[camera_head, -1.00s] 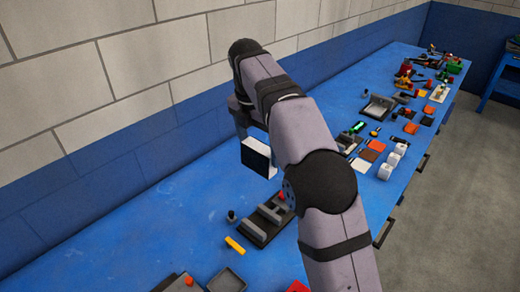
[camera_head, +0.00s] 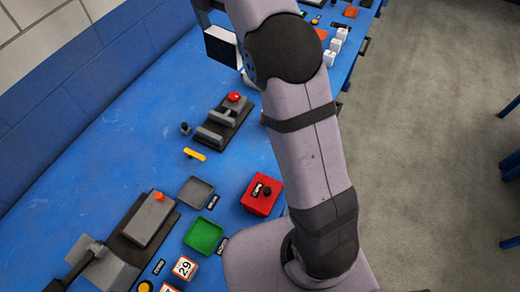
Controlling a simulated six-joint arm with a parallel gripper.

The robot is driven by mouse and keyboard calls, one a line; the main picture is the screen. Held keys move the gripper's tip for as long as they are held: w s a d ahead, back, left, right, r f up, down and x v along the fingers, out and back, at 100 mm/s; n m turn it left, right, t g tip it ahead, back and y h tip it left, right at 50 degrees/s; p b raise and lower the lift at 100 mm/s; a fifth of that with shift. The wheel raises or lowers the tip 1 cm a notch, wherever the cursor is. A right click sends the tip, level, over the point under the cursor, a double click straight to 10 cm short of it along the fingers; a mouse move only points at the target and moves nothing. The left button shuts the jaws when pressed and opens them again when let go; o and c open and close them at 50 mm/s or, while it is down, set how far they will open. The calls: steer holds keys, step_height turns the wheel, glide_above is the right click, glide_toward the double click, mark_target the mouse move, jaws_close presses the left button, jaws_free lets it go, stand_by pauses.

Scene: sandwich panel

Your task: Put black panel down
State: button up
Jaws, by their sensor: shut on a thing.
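The panel (camera_head: 221,47) hangs near the top of the view, beside my arm. The panel looks upright and appears to be above the blue table (camera_head: 120,130). Whether its lower edge touches anything cannot be told.
Below the panel is a dark fixture with grey blocks (camera_head: 222,122) and a red knob. A yellow bar (camera_head: 195,155), grey tray (camera_head: 195,192), green tray (camera_head: 204,236) and red box (camera_head: 262,195) lie nearer. The table's left middle is clear.

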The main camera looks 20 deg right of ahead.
steer(key=s+d+f, duration=0.3)
steer(key=s+f, duration=0.4)
steer(key=f, duration=0.3)
steer(key=s+d+f, duration=0.4)
steer(key=s+f, duration=0.4)
steer(key=f, duration=0.3)
steer(key=shift+n, duration=0.8)
steer(key=shift+w+a+f+p, duration=0.25)
steer(key=shift+w+f, duration=0.6)
steer(key=shift+f, duration=1)
steer(key=shift+w+a+f+p, duration=0.15)
steer(key=shift+w+f+p, duration=0.2)
steer(key=shift+w+f, duration=1.05)
steer(key=shift+w+a+f+p, duration=0.2)
steer(key=shift+w+f+p, duration=0.1)
steer(key=shift+f, duration=2.05)
steer(key=shift+f, duration=0.2)
steer(key=o, duration=1.1)
steer(key=shift+r, duration=0.1)
